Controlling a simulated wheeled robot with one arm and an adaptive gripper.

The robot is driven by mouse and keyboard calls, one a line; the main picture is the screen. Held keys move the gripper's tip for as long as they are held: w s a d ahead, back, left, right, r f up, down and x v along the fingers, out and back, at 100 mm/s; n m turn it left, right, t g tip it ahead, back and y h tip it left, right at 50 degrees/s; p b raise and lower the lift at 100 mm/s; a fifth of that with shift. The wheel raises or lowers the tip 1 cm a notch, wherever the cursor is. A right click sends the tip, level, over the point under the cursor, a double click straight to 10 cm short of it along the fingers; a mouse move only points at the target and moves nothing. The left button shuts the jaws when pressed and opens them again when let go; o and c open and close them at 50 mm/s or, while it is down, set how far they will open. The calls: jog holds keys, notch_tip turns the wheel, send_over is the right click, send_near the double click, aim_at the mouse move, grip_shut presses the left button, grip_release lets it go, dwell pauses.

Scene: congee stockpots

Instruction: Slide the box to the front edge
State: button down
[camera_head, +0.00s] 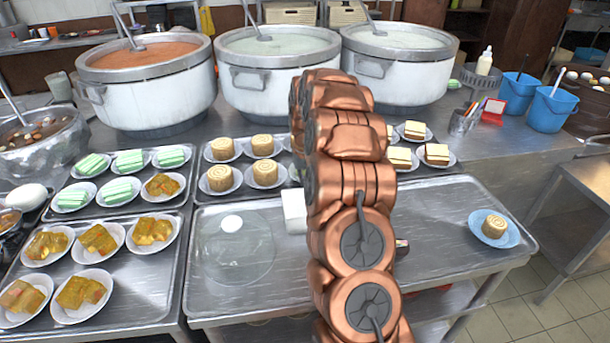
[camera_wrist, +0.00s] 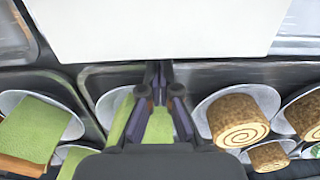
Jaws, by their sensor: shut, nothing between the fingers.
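The white box (camera_head: 294,211) stands on the left part of the metal counter, with its right side hidden behind my arm in the head view. In the wrist view a white surface, apparently the box (camera_wrist: 150,28), fills the top middle, its lower edge level. My gripper (camera_wrist: 160,72) is shut and empty, its dark fingertips at that lower edge. I cannot tell whether they touch the box. In the head view my arm hides the gripper.
A clear dome lid (camera_head: 236,250) lies left of the box. Plates of swirl rolls (camera_head: 264,172) and green cakes (camera_head: 118,190) sit behind and left. A blue plate (camera_head: 494,230) with one roll is at the right.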

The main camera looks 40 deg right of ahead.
jog(key=shift+s+a+r, duration=0.1)
jog(key=shift+s+a, duration=0.3)
jog(key=shift+s, duration=0.4)
jog(key=shift+s+a, duration=0.1)
jog(key=shift+s, duration=0.1)
jog(key=shift+s+a, duration=0.1)
jog(key=shift+s, duration=0.15)
jog(key=s+a+b, duration=0.2)
jog(key=s, duration=0.3)
jog(key=s+a+b, duration=0.3)
jog(key=s, duration=0.2)
jog(key=s+a+b, duration=0.2)
jog(key=s, duration=0.3)
jog(key=shift+s+a+b, duration=0.25)
jog(key=shift+b, duration=0.1)
jog(key=shift+w, duration=0.1)
